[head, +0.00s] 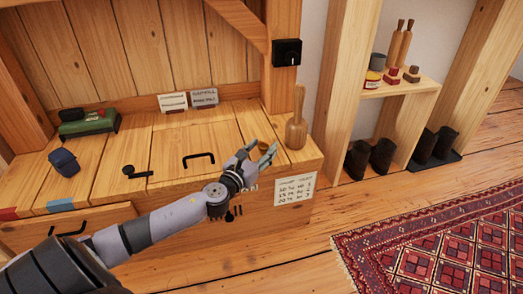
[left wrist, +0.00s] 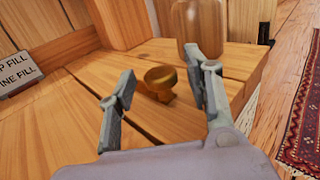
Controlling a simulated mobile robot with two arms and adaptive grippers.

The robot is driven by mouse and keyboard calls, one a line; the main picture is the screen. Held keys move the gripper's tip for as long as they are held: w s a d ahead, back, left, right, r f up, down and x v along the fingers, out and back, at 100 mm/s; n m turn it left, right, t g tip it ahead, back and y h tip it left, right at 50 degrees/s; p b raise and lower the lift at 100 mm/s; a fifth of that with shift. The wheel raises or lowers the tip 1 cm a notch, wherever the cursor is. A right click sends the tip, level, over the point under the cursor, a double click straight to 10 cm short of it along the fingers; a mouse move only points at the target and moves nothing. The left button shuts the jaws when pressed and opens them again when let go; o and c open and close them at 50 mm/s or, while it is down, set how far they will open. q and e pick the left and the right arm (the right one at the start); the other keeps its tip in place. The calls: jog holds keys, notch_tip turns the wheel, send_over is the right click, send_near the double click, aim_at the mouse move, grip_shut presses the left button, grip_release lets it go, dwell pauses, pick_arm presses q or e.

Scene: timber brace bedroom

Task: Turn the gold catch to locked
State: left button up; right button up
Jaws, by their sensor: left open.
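The gold catch (left wrist: 161,78) is a round brass-coloured knob on the wooden top in the left wrist view. It stands between and beyond the two fingertips of my left gripper (left wrist: 160,72), with no contact visible. In the head view the catch (head: 263,146) is small and partly hidden by the fingers. My left gripper (head: 262,149) is open and empty there, low over the front right part of the wooden top. I cannot read the catch's locked or unlocked marking. My right gripper is not in view.
A paper list (head: 295,190) hangs on the front.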

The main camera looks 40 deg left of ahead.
pick_arm(q)
grip_shut()
dwell(0.6)
